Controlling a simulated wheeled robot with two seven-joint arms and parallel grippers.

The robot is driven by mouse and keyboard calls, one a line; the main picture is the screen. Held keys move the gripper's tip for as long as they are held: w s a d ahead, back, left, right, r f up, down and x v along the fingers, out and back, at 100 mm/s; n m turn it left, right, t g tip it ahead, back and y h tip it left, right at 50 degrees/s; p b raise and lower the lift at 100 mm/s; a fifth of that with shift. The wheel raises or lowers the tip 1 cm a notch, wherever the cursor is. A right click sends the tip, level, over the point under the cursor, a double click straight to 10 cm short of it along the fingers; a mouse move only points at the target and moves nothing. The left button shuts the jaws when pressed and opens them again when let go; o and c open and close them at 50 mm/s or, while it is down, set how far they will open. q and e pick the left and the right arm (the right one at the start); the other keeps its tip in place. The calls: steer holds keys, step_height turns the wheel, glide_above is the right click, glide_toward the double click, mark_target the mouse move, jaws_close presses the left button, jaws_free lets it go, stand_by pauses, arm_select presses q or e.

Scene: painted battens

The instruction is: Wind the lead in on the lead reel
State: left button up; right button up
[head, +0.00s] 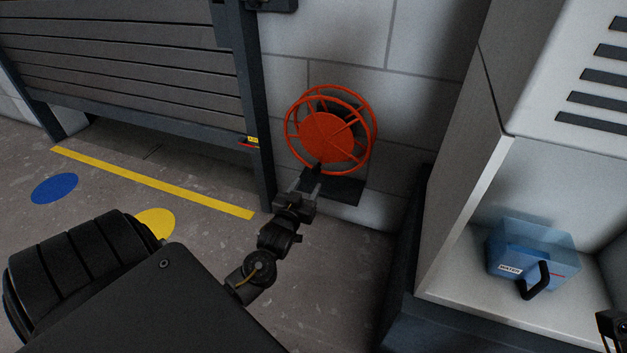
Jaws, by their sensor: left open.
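The lead reel (328,128) is orange-red with a solid round hub and spoked rims, and it stands at the white block wall in the upper middle of the head view. My left gripper (312,178) is open at the reel's lower front edge, with its fingers by a small dark part that looks like the reel's crank handle. I cannot tell whether the fingers touch it. The lead itself is not clearly visible. My right gripper is not clearly in view; only a small dark part shows at the lower right edge.
A dark plate (345,190) sits below the reel. A grey slatted shutter (130,65) stands left, with a yellow floor line (150,181) before it. A white cabinet (455,215) at right holds a blue water container (525,252). Bare floor lies between.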

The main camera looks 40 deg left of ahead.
mark_target(315, 173)
arm_select(q)
steer(key=b+x, duration=0.1)
steer(key=x, duration=0.4)
steer(key=shift+w+a+b, duration=0.1)
steer(key=shift+w+b, duration=0.3)
steer(key=shift+c, duration=0.3)
jaws_close()
